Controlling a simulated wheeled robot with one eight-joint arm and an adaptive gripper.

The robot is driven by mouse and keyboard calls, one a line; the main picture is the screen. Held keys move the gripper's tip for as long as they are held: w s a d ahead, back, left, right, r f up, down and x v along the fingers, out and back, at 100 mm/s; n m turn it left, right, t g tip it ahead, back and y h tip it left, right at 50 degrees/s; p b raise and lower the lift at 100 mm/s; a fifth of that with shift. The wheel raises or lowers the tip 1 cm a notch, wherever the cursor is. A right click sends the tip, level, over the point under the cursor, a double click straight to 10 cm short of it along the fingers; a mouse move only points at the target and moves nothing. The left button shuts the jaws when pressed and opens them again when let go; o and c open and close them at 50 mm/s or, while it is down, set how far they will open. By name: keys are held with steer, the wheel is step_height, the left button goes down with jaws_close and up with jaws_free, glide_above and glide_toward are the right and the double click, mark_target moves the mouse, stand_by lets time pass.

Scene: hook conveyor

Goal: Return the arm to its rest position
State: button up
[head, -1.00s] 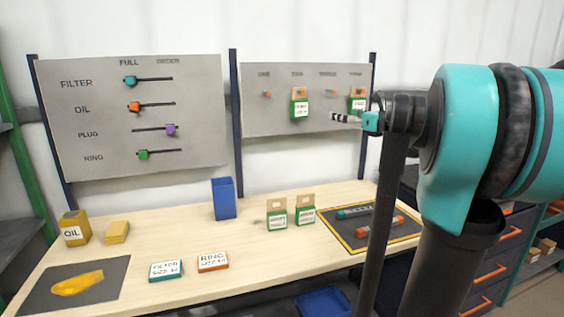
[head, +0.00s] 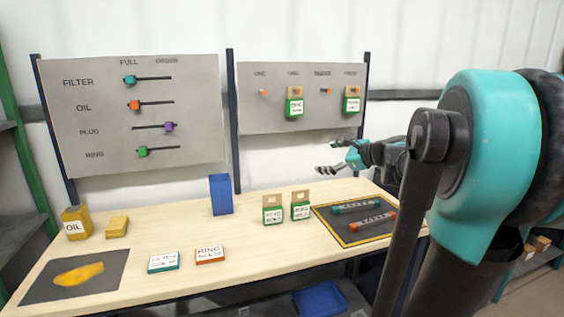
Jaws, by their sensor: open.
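My gripper (head: 332,157) is in the head view right of centre, with its fingers pointing left. It is open, with nothing seen between the fingers. It appears below the right-hand grey board (head: 315,118), above the workbench (head: 150,225) and apart from both. My teal and dark arm (head: 482,150) fills the right side and hides part of what is behind it.
Two green-and-tan packets hang on the right board; two more packets (head: 272,214) stand on the bench. A tool mat (head: 330,226) with teal and orange tools lies near my arm. A blue bin (head: 221,194) stands mid-bench. The front right floor holds another blue bin (head: 320,298).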

steer(key=s+a+f+n+g+h, duration=0.1)
steer(key=s+f+n+g+h, duration=0.1)
steer(key=s+f+n, duration=0.55)
steer(key=s+a+f+n+g+h, duration=0.1)
steer(key=s+a+f+n+g, duration=0.3)
steer(key=f, duration=0.6)
steer(key=s+d+f+n+h, duration=0.3)
steer(key=s+d+f+n, duration=0.1)
steer(key=s+f, duration=0.3)
steer(key=s+d+f+n+h, duration=0.3)
steer(key=s+d+f+n, duration=0.2)
steer(key=s, duration=0.4)
step_height(320, 180, down, 2)
steer(key=shift+f+n+g, duration=0.25)
steer(key=shift+n+g, duration=0.15)
steer(key=shift+n, duration=0.05)
